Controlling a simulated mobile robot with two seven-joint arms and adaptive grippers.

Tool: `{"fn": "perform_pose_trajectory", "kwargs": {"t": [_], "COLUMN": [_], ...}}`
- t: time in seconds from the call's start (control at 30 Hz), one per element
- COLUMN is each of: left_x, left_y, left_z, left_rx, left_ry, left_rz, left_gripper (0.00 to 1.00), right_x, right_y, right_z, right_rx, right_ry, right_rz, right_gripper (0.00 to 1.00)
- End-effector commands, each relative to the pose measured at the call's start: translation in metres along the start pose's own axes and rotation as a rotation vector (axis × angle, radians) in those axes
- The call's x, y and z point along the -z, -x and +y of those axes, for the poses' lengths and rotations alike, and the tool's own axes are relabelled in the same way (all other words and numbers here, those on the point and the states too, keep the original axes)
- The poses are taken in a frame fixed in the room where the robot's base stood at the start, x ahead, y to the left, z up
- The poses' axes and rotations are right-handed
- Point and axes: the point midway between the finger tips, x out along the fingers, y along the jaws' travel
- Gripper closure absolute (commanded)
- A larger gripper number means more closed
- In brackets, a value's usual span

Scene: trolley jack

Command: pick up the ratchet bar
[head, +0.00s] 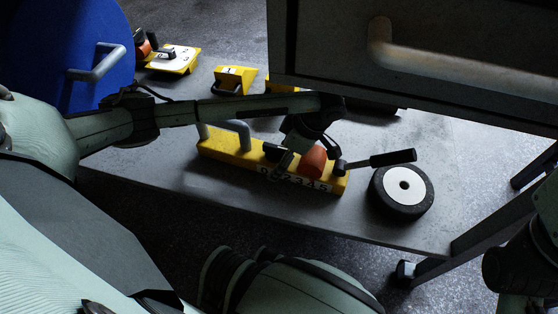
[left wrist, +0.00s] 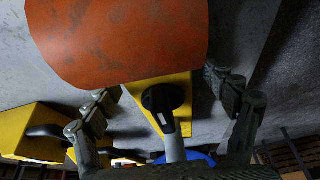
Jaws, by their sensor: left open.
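A yellow bar (head: 222,146) with a number scale lies on the grey bench, with a grey loop handle (head: 240,127) at its left part. An orange rounded piece (head: 313,161) sits near its right end. A lever with a black grip (head: 393,158) juts right from that end; I cannot tell which part is called the ratchet bar. My left gripper (head: 306,154) is open over the orange piece and partly hides it. In the left wrist view the orange piece (left wrist: 120,38) looms close before the spread fingers, and the yellow bar (left wrist: 180,90) runs behind it. My right gripper is not in view.
A wheel (head: 385,198) with a white hub lies right of the bar. Yellow blocks (head: 234,79) and a white-topped yellow unit (head: 172,60) stand farther back. A grey cabinet (head: 430,50) overhangs the back right, and a blue drum (head: 60,50) stands at left. Bare bench lies in front of the bar.

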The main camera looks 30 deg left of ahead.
Motion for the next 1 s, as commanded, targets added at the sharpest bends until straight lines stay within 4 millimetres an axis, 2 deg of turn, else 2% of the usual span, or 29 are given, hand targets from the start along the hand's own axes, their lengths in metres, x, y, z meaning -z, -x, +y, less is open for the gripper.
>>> {"fn": "perform_pose_trajectory", "kwargs": {"t": [0.07,0.27,0.9,0.97,1.0], "left_x": [0.0001,0.0003,0.0000,0.0000,0.0006], "left_y": [-0.0083,-0.0080,-0.0075,-0.0075,-0.0054], "left_z": [-0.0003,0.0002,0.0001,0.0001,0.0015], "left_rx": [0.001,-0.001,-0.001,-0.001,-0.004], "left_ry": [0.000,-0.001,0.000,0.000,0.001], "left_rz": [0.000,0.000,-0.001,-0.001,-0.001], "left_gripper": [0.16,0.16,0.94,1.00,1.00], "right_x": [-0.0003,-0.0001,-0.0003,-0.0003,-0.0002], "right_y": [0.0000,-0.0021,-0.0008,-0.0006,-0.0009], "right_z": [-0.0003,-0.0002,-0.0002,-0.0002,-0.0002], "right_rx": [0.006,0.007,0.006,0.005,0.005], "right_ry": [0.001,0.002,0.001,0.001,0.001], "right_rz": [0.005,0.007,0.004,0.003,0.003], "right_gripper": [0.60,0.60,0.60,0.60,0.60]}}
